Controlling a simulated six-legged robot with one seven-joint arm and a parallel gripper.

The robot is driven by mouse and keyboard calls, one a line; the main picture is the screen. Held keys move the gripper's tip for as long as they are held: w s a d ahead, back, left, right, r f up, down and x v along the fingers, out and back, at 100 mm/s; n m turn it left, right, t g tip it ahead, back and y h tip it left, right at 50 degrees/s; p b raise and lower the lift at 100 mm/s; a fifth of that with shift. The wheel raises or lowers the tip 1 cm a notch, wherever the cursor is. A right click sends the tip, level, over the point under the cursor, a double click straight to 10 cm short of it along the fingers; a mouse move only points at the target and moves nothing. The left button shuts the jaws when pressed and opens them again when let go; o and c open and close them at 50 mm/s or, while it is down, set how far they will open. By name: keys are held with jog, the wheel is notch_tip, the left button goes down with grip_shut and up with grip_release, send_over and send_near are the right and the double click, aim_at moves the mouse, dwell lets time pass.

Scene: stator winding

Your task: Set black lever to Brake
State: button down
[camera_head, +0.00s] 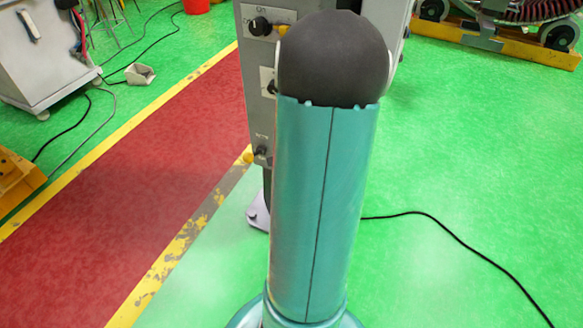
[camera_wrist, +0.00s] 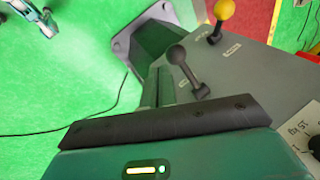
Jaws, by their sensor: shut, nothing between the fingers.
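In the wrist view a black lever (camera_wrist: 177,55) with a ball knob stands out from a grey panel (camera_wrist: 258,75), its stem slanting to a dark base on the panel. My gripper (camera_wrist: 157,75) is shut and empty, with its narrow fingers just left of the lever. I cannot tell whether they touch it. A lever with a yellow knob (camera_wrist: 224,9) stands farther along the panel. Small white labels lie beside the levers, too blurred to read surely. In the head view my teal arm hides much of the panel (camera_head: 255,115), and my gripper is not visible there.
In the head view a black knob (camera_head: 260,26) sits higher on the panel. A black cable (camera_head: 440,225) runs over the green floor at right. A grey cabinet (camera_head: 45,55) stands at left beyond the red walkway (camera_head: 130,170). Open floor lies at right.

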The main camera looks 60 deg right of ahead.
jog(key=s+a+r, duration=0.2)
jog(key=a+r, duration=0.1)
jog(key=a, duration=0.1)
jog(key=shift+s+a+r, duration=0.25)
jog(key=shift+a, duration=0.05)
dwell(0.5)
jog(key=w+a+r+n+t+y, duration=0.1)
jog(key=w+a+r+n, duration=0.45)
jog(key=a, duration=0.45)
jog(key=w+a+r+n, duration=0.4)
jog(key=a+r+n, duration=0.15)
jog(key=a, duration=0.45)
jog(key=s+a+r+n, duration=0.3)
jog(key=a+r+n, duration=0.1)
jog(key=a, duration=0.4)
jog(key=s+a+r+n+y, duration=0.1)
jog(key=s+a+r+n, duration=0.2)
jog(key=a, duration=0.6)
jog(key=shift+r+n, duration=0.75)
jog(key=shift+n, duration=0.45)
